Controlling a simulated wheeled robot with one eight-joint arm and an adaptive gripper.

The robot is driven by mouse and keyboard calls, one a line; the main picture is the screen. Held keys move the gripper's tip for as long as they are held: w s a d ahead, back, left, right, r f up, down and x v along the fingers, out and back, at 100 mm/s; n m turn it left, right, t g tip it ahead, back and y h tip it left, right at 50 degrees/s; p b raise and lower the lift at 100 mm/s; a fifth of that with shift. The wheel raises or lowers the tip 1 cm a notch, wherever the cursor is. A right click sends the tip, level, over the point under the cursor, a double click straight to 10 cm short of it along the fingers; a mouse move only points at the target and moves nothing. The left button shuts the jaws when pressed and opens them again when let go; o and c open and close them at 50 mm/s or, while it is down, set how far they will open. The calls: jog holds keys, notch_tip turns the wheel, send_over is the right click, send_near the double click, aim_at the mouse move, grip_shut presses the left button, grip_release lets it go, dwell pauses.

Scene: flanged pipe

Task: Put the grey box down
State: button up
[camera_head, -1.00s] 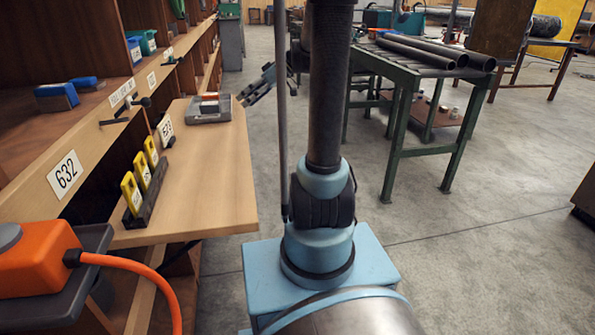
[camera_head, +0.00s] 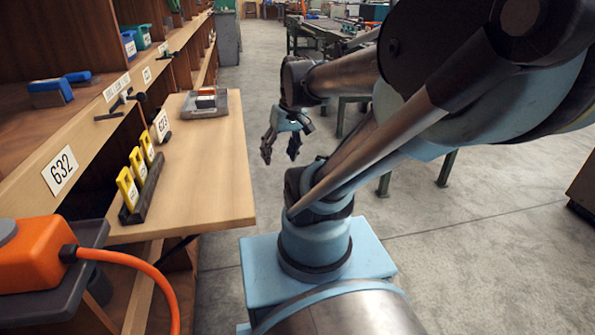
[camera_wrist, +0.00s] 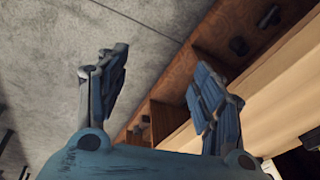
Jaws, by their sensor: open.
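The grey box (camera_head: 205,103) sits flat on the far end of the wooden shelf board, with small red-and-white and dark items in it. My gripper (camera_head: 279,150) hangs in the air to the right of the board, over the floor, fingers pointing down. It is apart from the box. In the wrist view my gripper (camera_wrist: 160,85) has its two fingers spread with nothing between them; the board's edge and shelf compartments lie beyond. The grey box cannot be made out in the wrist view.
The wooden board (camera_head: 205,185) has a wide bare middle. A dark rack with several yellow tags (camera_head: 140,180) stands at its left. A T-handled tool (camera_head: 122,105) lies on the shelf ledge. An orange unit with a hose (camera_head: 38,255) is at the near left.

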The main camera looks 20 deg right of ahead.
jog(key=s+d+f+m+h, duration=0.2)
jog(key=s+d+f, duration=0.2)
jog(key=shift+s, duration=0.2)
jog(key=shift+o, duration=0.5)
jog(key=shift+s+d+f+m, duration=0.15)
jog(key=shift+d+f+m, duration=0.05)
jog(key=shift+d+m, duration=0.1)
notch_tip(320, 180, up, 26)
jog(key=f+n+g+y, duration=0.1)
jog(key=n+y, duration=0.3)
jog(key=n, duration=1.2)
send_over(207, 98)
jog(key=d, duration=0.6)
jog(key=x, duration=1.1)
jog(key=shift+s+a+r, duration=0.15)
jog(key=shift+s+a, duration=0.2)
jog(key=shift+a, duration=0.05)
jog(key=shift+x, duration=2.65)
jog(key=shift+w+d, duration=0.1)
jog(key=shift+c, duration=0.2)
